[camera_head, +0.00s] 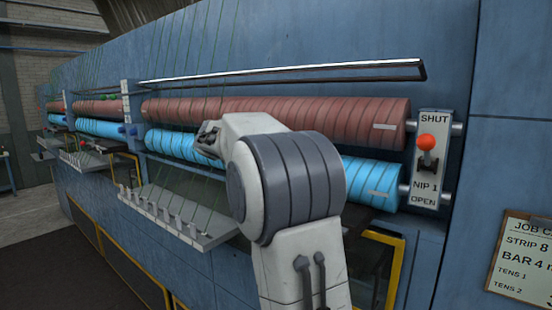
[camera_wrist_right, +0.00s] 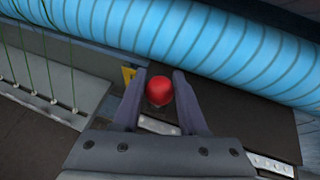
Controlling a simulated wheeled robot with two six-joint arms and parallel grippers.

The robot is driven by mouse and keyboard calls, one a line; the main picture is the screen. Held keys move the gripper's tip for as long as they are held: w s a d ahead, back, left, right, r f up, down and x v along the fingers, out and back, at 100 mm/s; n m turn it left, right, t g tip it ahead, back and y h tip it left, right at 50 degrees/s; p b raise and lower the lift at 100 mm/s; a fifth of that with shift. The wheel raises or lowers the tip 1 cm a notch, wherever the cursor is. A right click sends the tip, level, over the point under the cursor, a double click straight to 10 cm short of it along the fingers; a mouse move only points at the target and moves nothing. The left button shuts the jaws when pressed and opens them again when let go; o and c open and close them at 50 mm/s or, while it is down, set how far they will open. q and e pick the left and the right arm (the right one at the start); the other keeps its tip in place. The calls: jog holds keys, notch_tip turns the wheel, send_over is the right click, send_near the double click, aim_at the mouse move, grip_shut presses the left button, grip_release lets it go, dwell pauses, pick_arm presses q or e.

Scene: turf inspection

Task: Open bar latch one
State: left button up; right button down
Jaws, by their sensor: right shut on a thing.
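A red round knob (camera_wrist_right: 159,90) shows in the right wrist view, in front of the blue roller. My right gripper (camera_wrist_right: 160,88) has its two dark fingers on either side of this knob and is shut on it. Whether the knob belongs to bar latch one cannot be read from any label. In the head view my right arm covers the middle of the machine and hides the knob and the fingertips. My left gripper is not in view.
A red roller (camera_head: 330,118) lies above the blue roller (camera_head: 372,176). The NIP 1 plate (camera_head: 428,190) with an orange-red lever knob (camera_head: 426,142) stands at their right end. A comb ledge (camera_head: 165,212) with green threads is at left. A job card (camera_head: 522,262) hangs at right.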

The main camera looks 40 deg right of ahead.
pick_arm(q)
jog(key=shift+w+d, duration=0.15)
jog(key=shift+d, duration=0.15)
pick_arm(e)
jog(key=shift+s+d+f, duration=0.2)
jog(key=shift+s+f, duration=0.05)
jog(key=shift+f, duration=0.35)
jog(key=shift+c, duration=2.3)
grip_release()
jog(key=shift+w+d, duration=0.25)
jog(key=shift+d, duration=0.1)
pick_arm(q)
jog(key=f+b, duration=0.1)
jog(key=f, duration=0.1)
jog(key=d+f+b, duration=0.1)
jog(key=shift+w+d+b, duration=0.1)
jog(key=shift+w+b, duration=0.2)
pick_arm(e)
jog(key=v, duration=1)
jog(key=shift+d+r, duration=0.15)
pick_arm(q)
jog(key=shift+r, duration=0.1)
